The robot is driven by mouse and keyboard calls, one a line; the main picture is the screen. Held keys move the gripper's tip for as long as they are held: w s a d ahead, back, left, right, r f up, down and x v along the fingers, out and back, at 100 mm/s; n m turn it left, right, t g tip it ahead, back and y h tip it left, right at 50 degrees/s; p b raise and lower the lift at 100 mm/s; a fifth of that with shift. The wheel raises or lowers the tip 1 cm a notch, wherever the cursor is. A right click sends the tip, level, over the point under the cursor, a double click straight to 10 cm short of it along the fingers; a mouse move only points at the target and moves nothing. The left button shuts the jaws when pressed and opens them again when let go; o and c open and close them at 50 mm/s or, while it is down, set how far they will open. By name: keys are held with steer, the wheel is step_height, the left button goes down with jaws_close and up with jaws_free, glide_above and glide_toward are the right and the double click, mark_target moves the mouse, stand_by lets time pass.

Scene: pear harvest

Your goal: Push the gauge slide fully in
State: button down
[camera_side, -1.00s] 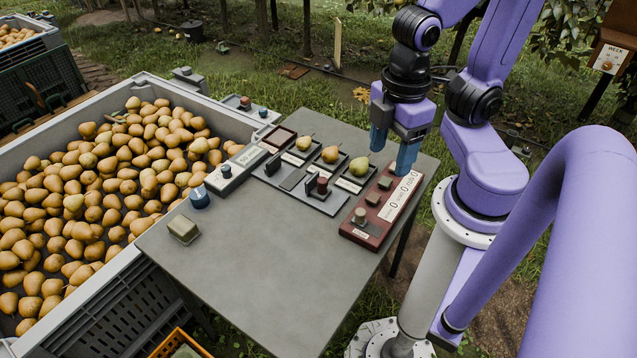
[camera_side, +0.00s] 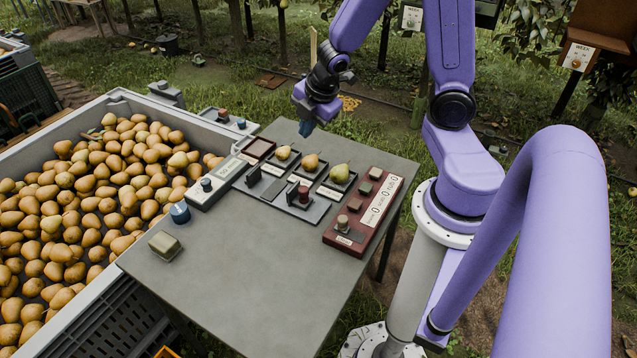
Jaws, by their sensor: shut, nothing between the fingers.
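The grey gauge tray (camera_side: 318,213) lies on the table with three pears at its back: a yellow one (camera_side: 283,153), a tan one (camera_side: 310,162) and a green one (camera_side: 339,173). A red-knobbed slide (camera_side: 303,194) stands on its front part, near the middle; I take it for the gauge slide. How far in it sits is hard to tell. My gripper (camera_side: 306,130) has blue fingers, shut and empty. It hangs above the back of the table, behind the pears, apart from the slide.
A red panel (camera_side: 350,228) with knobs and number dials lies right of the tray. A bin wall (camera_side: 84,295) borders the table. The front tabletop is clear.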

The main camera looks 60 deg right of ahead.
mark_target(297, 184)
steer(key=shift+s+d+f+n+g+y, duration=0.5)
steer(key=shift+s+d+f+n+y, duration=2.3)
steer(key=shift+s+d+f+y, duration=1.9)
steer(key=w+a+f, duration=0.1)
steer(key=a+f, duration=0.1)
steer(key=f, duration=0.1)
steer(key=w+a+f+h, duration=0.1)
steer(key=f, duration=0.1)
steer(key=w+a+f+h, duration=0.1)
steer(key=a+f, duration=0.1)
steer(key=f, duration=0.1)
steer(key=shift+w+a+f, duration=0.3)
steer(key=shift+w+a, duration=0.05)
steer(key=w, duration=0.1)
steer(key=w+a, duration=0.1)
steer(key=shift+w+a+f, duration=0.2)
steer(key=shift+w+a, duration=0.05)
steer(key=shift+w, duration=0.15)
steer(key=shift+w+a, duration=0.25)
steer(key=shift+w, duration=0.25)
steer(key=shift+w, duration=0.1)
steer(key=shift+w, duration=2.4)
